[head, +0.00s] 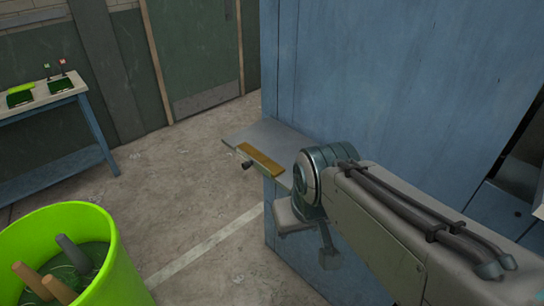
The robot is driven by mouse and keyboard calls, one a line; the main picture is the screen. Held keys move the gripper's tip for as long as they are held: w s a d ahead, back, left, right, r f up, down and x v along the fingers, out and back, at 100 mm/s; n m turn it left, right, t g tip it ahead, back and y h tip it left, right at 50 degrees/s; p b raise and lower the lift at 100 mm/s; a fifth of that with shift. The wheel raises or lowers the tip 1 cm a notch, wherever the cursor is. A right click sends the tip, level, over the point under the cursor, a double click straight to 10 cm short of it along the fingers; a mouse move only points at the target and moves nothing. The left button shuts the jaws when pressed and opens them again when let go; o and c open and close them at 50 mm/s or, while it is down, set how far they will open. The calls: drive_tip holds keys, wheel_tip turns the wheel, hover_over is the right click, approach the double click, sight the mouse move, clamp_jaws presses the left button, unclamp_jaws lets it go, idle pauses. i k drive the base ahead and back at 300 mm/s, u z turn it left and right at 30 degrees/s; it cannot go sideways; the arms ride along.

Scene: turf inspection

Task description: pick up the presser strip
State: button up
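A flat, yellow-brown strip (260,160), which looks like the presser strip, lies on a thin grey shelf (262,134) that sticks out from the left side of a blue panel. My gripper (316,246) hangs under my wrist, to the right of the strip and lower in the picture, in front of the blue panel. It is apart from the strip in the picture. Its fingers are small and partly hidden by my wrist, so whether they are open or shut is unclear. Nothing shows held in it.
The tall blue panel (375,75) stands close beside my arm. A dark knob (247,165) sits at the shelf's front edge. A bright green bin (125,270) with handles inside stands lower left. A bench (50,100) with green items stands at the far left. Floor between is clear.

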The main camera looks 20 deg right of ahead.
sight(267, 168)
drive_tip(key=z, duration=0.8)
drive_tip(key=i, duration=0.4)
drive_tip(key=u, duration=2.2)
